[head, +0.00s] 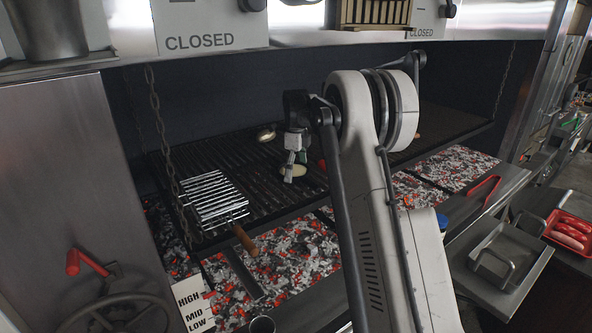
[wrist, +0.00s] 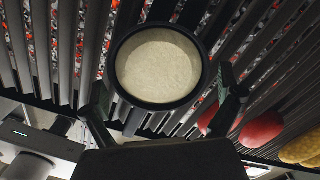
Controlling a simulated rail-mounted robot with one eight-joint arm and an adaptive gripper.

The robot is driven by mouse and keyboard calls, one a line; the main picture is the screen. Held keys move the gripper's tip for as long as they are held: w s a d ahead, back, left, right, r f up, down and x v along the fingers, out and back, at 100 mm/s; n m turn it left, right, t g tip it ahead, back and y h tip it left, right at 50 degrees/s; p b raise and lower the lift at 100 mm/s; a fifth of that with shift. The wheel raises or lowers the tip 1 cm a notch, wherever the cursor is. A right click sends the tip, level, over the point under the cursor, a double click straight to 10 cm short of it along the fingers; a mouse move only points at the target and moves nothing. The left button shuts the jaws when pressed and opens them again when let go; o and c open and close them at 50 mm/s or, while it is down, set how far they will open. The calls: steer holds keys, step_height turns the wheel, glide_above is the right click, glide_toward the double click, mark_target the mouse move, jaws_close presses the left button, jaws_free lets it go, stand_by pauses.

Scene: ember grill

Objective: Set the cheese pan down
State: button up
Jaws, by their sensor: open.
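The cheese pan (wrist: 158,66) is a small round dark-rimmed pan filled with pale cheese. In the wrist view it lies over the dark grill bars, with glowing embers below. In the head view it shows as a small pale patch (head: 299,171) on the grate (head: 270,195), partly hidden by my gripper (head: 292,168). In the wrist view my gripper (wrist: 165,108) is open, with one finger on each side of the pan's near part. I cannot tell whether either finger touches the rim.
A wire grill basket (head: 214,197) with a wooden handle lies left on the grate. Red (wrist: 262,129) and yellow (wrist: 302,150) food lies right of the pan in the wrist view. A metal tray (head: 508,258) and a red sausage tray (head: 568,232) stand at the right.

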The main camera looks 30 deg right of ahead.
mark_target(296, 170)
steer(key=shift+r+b, duration=0.4)
steer(key=shift+r, duration=3.5)
